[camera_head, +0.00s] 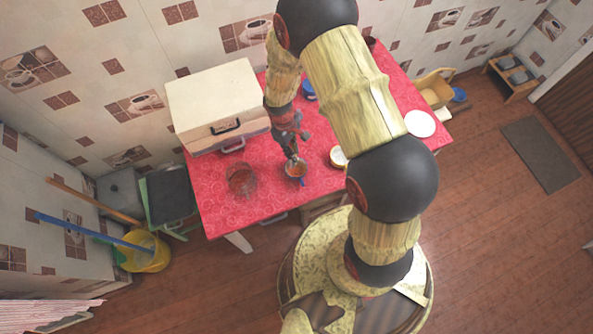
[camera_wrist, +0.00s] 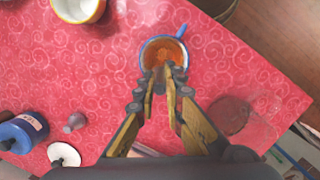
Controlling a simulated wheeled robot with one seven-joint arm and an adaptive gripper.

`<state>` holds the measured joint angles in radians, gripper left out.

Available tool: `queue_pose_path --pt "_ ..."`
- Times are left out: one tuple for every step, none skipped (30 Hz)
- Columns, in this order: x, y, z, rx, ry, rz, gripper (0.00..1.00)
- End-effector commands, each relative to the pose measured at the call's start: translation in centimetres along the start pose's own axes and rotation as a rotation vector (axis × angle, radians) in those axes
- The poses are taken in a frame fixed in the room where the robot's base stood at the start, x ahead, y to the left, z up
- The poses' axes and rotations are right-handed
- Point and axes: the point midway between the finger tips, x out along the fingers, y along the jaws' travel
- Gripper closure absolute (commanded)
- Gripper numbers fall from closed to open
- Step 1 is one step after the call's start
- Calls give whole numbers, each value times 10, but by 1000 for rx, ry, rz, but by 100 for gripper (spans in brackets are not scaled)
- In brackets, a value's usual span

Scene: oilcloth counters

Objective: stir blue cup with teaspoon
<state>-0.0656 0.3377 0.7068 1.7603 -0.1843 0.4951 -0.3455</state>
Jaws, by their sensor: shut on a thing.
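The blue cup (camera_head: 303,179) stands upright near the front edge of the red counter, with orange-brown contents. In the wrist view the cup (camera_wrist: 145,52) is just beyond my fingertips, its blue handle pointing up and right. My gripper (camera_head: 293,158) points down over the cup. In the wrist view my gripper (camera_wrist: 165,76) has its fingertips close together at the cup's near rim. It is shut on a thin grey piece, which looks like the teaspoon (camera_wrist: 161,80). The rest of the teaspoon is hidden by the fingers, and I cannot tell how deep it reaches into the cup.
A clear glass vessel (camera_head: 241,181) stands left of the cup. A white and yellow cup (camera_head: 338,158) stands to the right. A white box (camera_head: 215,100) fills the back left. A blue jar (camera_wrist: 22,132) stands behind. A white plate (camera_head: 420,123) lies far right.

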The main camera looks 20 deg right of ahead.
Motion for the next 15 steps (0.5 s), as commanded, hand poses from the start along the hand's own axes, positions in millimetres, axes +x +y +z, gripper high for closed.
queue_pose_path --pt "-1 0 0 0 0 0 100" --pt "-2 0 0 0 0 0 100" --pt "-3 0 0 0 0 0 100" --pt "-4 0 1 0 0 0 100" --pt "-6 0 1 0 1 0 100" --pt "-9 0 1 0 1 0 100" --pt "-11 0 2 0 1 0 100" --pt "-13 0 2 0 1 0 100" --pt "-15 0 2 0 1 0 100" --pt "-17 0 3 0 1 0 100" --pt "-19 0 3 0 1 0 100" --pt "-22 0 4 0 0 0 100" --pt "-23 0 4 0 0 0 100" --pt "-25 0 4 0 0 0 100" --pt "-28 0 5 0 0 0 100"
